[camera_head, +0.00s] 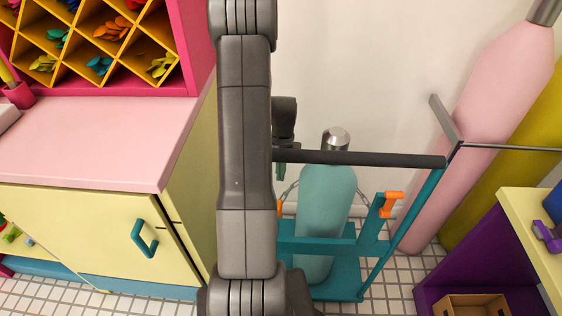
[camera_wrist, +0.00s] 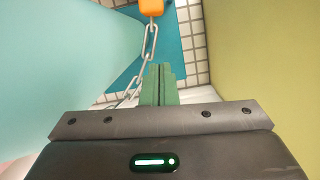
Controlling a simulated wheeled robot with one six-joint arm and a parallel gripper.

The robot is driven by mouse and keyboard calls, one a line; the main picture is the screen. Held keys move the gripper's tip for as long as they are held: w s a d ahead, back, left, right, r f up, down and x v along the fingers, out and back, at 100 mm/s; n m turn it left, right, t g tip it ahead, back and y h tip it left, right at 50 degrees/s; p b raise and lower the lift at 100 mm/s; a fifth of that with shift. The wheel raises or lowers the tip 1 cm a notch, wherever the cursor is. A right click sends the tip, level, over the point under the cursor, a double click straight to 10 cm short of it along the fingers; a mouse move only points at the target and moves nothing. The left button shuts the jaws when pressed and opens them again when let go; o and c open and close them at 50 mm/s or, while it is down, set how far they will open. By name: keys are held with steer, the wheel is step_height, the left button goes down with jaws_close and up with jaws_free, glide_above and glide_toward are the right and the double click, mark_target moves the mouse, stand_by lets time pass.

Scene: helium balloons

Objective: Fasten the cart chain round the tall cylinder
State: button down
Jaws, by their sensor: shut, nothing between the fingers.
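The tall teal cylinder (camera_head: 327,205) with a silver cap stands upright on the teal cart (camera_head: 345,246). It fills the left of the wrist view (camera_wrist: 55,60). The chain (camera_wrist: 148,45) hangs from an orange piece (camera_wrist: 151,8) and runs down-left beside my green fingers. In the head view, chain links (camera_head: 290,193) show beside the cylinder; their full path is hidden. An orange hook (camera_head: 388,204) sits on the cart's right post. My gripper (camera_wrist: 158,84) is shut and empty, close to the chain, between cylinder and cabinet side; my arm mostly hides it in the head view.
The cart's dark handle bar (camera_head: 365,159) crosses in front of the cylinder. A yellow cabinet with a pink top (camera_head: 90,140) stands close on the left. A pink cylinder (camera_head: 490,110) and an olive one (camera_head: 520,165) lean at right, behind a purple-sided desk (camera_head: 480,245).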

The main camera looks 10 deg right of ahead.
steer(key=s+f, duration=0.1)
steer(key=s+a, duration=0.1)
steer(key=s, duration=0.1)
steer(key=s+f, duration=0.1)
steer(key=shift+s+a+f, duration=0.2)
steer(key=shift+a+f, duration=0.1)
steer(key=shift+a, duration=0.1)
steer(key=shift+w, duration=0.1)
